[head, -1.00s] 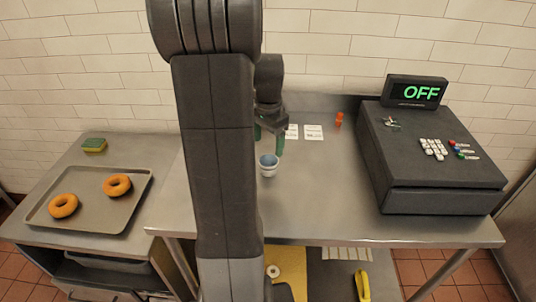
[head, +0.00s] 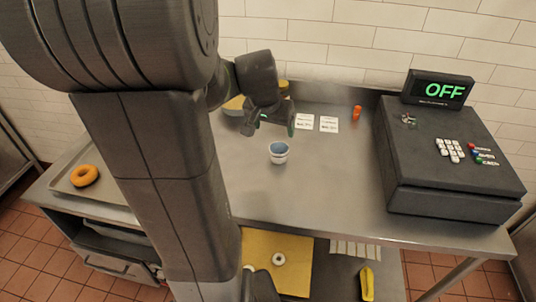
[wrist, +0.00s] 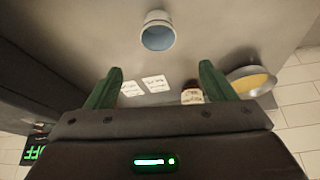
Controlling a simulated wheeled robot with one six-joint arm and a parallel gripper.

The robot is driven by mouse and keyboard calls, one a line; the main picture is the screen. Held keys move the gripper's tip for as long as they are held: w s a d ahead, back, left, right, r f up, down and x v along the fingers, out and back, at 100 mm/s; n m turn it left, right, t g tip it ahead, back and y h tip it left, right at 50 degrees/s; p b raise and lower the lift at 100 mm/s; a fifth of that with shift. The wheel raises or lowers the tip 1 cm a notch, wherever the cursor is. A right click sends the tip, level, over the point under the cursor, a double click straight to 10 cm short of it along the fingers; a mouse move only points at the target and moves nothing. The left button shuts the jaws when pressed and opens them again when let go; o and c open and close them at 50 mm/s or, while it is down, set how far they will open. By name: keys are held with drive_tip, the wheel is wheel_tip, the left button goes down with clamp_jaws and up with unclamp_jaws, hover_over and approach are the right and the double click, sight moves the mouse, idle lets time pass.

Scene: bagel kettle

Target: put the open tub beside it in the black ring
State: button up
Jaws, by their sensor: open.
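A small open tub (head: 279,153), white outside and blue inside, stands upright on the steel counter in the head view. It also shows near the top of the wrist view (wrist: 158,32). My gripper (head: 277,121) is above the counter, behind the tub in the head view, apart from it. Its green fingers (wrist: 160,70) are spread with nothing between them, and the tub lies beyond their tips in the wrist view. I cannot make out a black ring in either view.
A black cash register (head: 445,155) stands at the counter's right. White cards (head: 328,123) and an orange bottle (head: 357,113) are at the back. A yellow-filled round dish (wrist: 250,80) and a labelled jar (wrist: 192,93) show in the wrist view. The counter around the tub is clear.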

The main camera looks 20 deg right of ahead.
approach(279, 148)
drive_tip(key=shift+s+d+f, duration=0.1)
drive_tip(key=shift+f, duration=0.4)
drive_tip(key=shift+s+d+f, duration=0.1)
drive_tip(key=shift+f, duration=0.35)
drive_tip(key=shift+s+x, duration=0.2)
drive_tip(key=shift+x, duration=2.5)
drive_tip(key=shift+a+f, duration=0.1)
drive_tip(key=c, duration=1.1)
